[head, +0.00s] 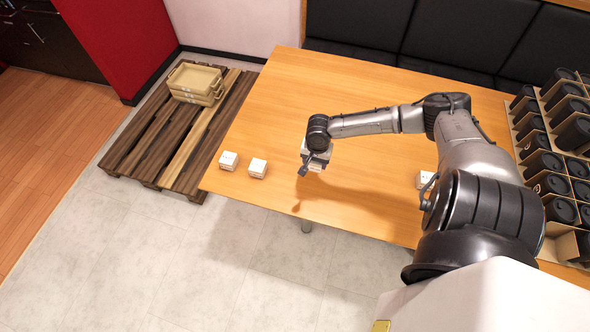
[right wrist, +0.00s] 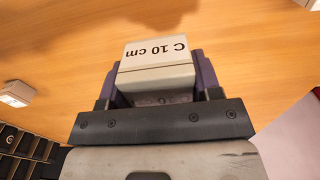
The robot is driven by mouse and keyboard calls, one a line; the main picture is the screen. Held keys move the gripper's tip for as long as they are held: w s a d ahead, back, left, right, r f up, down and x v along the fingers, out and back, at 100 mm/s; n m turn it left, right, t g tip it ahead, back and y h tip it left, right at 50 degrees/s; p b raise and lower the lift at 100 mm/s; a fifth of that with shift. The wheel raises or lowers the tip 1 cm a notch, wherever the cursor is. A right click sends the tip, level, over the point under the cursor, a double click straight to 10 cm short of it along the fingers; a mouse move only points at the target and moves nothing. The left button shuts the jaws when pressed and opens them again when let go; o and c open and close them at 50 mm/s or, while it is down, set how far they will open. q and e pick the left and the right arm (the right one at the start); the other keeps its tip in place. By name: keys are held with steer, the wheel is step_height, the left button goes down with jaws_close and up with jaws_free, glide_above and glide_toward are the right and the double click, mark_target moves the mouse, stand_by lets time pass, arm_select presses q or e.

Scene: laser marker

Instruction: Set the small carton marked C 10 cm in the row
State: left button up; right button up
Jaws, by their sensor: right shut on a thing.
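The small white carton marked C 10 cm (right wrist: 157,54) is between the fingers of my right gripper in the right wrist view. Its label reads upside down there. In the head view my right gripper (head: 316,163) holds it above the wooden table (head: 270,112), with a shadow on the tabletop below. The gripper hides most of the carton in that view. Two white cartons stand in a row near the table's left front edge, a left one (head: 228,161) and a right one (head: 258,168). My left gripper is not in view.
Another white carton (head: 425,180) stands on the table, partly behind my right arm; a white carton also shows in the right wrist view (right wrist: 15,94). A rack of black canisters (head: 555,135) fills the right end. A pallet (head: 170,140) with trays (head: 195,82) lies left.

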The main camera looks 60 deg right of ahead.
steer(key=b, duration=0.2)
glide_above(288, 180)
step_height(288, 180, down, 6)
steer(key=shift+r, duration=0.2)
steer(key=shift+f+b, duration=0.65)
steer(key=shift+f, duration=1.35)
steer(key=shift+f, duration=0.1)
steer(key=o, duration=1)
steer(key=shift+c, duration=0.2)
